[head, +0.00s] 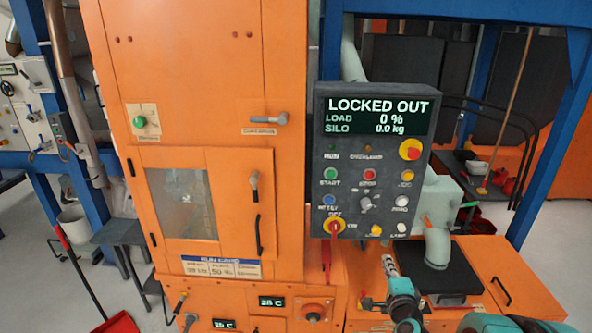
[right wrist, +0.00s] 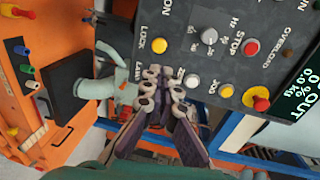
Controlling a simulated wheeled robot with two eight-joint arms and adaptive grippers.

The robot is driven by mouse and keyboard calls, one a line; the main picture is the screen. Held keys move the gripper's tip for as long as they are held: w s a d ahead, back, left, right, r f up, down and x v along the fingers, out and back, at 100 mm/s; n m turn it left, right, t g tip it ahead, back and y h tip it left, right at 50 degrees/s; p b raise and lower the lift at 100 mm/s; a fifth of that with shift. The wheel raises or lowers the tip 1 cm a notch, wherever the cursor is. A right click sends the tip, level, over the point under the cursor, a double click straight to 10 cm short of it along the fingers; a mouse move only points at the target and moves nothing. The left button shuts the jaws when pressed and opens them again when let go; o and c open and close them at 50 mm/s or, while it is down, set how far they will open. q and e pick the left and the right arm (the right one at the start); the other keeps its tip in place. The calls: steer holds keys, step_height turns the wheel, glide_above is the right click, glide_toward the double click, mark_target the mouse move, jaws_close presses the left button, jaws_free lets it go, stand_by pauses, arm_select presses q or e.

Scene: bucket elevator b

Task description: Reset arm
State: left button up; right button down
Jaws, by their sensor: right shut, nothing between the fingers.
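My right arm comes up from the bottom of the head view in teal and grey. In the right wrist view the gripper's fingers (right wrist: 165,85) are together and empty, beside the panel's lower edge. I cannot tell whether they touch the panel. The panel's screen (head: 376,115) reads LOCKED OUT, load 0 % and silo 0.0 kg. A red and yellow rotary switch (head: 333,226) sits at the panel's lower left. My left gripper is not in view.
The orange elevator cabinet (head: 215,60) with a closed windowed door (head: 205,200) stands left of the panel. A grey pipe (head: 437,245) meets a black plate (head: 445,275) on an orange housing (head: 500,285) at right. Blue posts (head: 560,120) stand behind. A red scoop (head: 118,323) is at lower left.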

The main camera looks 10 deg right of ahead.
steer(key=s+a+n+g+y, duration=0.45)
steer(key=a+n, duration=0.65)
steer(key=a, duration=0.3)
steer(key=s+a+f+n+g, duration=0.1)
steer(key=s+a+n+g, duration=0.1)
steer(key=s+n, duration=0.3)
steer(key=s+a+f+n+g, duration=0.1)
steer(key=s+a+n+g, duration=0.1)
steer(key=s, duration=0.9)
steer(key=a+n, duration=0.1)
steer(key=n, duration=0.1)
steer(key=shift+s+f+n, duration=0.15)
steer(key=shift+s+n, duration=0.2)
steer(key=shift+n, duration=0.05)
